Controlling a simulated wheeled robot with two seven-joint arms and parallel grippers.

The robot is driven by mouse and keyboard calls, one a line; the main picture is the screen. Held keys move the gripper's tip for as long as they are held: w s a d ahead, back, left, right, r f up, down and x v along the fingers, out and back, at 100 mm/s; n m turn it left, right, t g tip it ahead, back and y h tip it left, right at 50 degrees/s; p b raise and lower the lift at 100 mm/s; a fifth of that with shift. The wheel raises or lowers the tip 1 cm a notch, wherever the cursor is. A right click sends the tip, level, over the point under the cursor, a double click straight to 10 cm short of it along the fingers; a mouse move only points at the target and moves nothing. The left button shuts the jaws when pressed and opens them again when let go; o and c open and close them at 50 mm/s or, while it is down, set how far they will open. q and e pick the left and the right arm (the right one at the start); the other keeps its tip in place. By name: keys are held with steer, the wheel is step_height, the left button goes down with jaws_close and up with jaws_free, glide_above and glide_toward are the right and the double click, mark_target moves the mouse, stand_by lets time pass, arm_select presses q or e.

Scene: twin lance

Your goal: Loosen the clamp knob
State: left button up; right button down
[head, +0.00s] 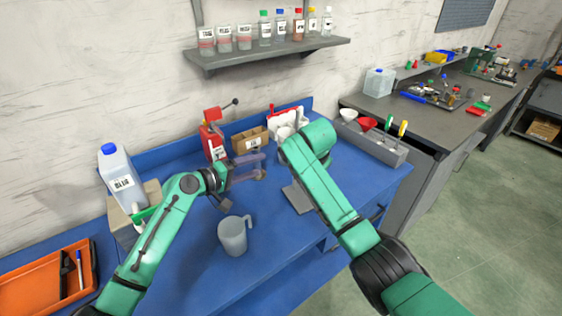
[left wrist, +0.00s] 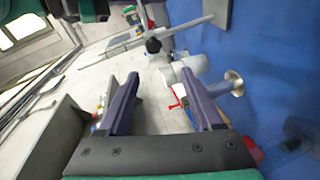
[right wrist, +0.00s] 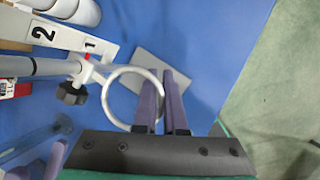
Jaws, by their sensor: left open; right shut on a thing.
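The clamp knob (right wrist: 72,93) is dark and lobed in the right wrist view, on a clamp beside a metal ring (right wrist: 112,82). In the left wrist view a dark knob (left wrist: 153,45) shows just beyond my open left gripper (left wrist: 160,88), apart from its fingers. A metal rod (left wrist: 190,27) runs past it. My left gripper also shows in the head view (head: 262,166), empty over the bench. My right gripper (right wrist: 166,85) is shut on the ring's right side. The grey stand base (head: 297,198) lies below; in the head view my right arm hides the knob and ring.
A grey pitcher (head: 233,236) stands on the blue bench (head: 190,255) in front. A blue-capped jug (head: 120,178) stands at left near an orange tray (head: 30,285). Bench front is mostly clear.

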arm_select(q)
steer(key=w+d+n+h, duration=0.1)
steer(key=d+n, duration=0.3)
steer(key=n, duration=1)
steer(key=w+d+f+n+h, duration=0.1)
steer(key=w+d+n+h, duration=0.1)
steer(key=n, duration=1.2)
steer(key=shift+w+d+f, duration=0.25)
steer(key=shift+w+d, duration=0.15)
steer(key=shift+d, duration=0.5)
steer(key=shift+c, duration=0.4)
jaws_close()
